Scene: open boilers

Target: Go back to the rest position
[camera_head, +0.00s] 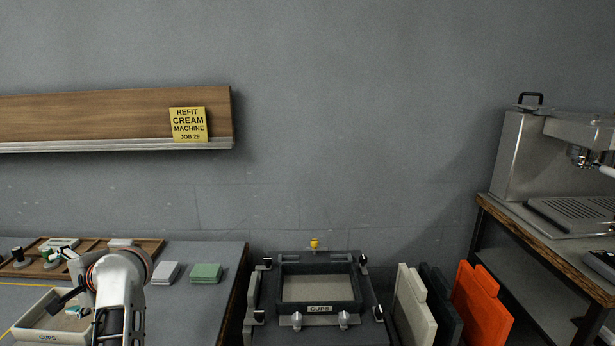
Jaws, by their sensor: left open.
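My left gripper (78,308) is at the lower left, at the end of my white and grey arm. Its dark fingers are spread over the cream tray (30,333) labelled CUPS on the left table. Nothing shows held between the fingers. Small parts lie in the tray, partly hidden by the gripper. My right gripper is not in view.
A wooden tray (150,246) with knobs, a pale block (165,273) and a green block (205,273) are on the left table. A dark frame (320,272) labelled CUPS stands centre. Panels, including an orange one (480,305), lean right of it. A coffee machine (525,155) stands far right.

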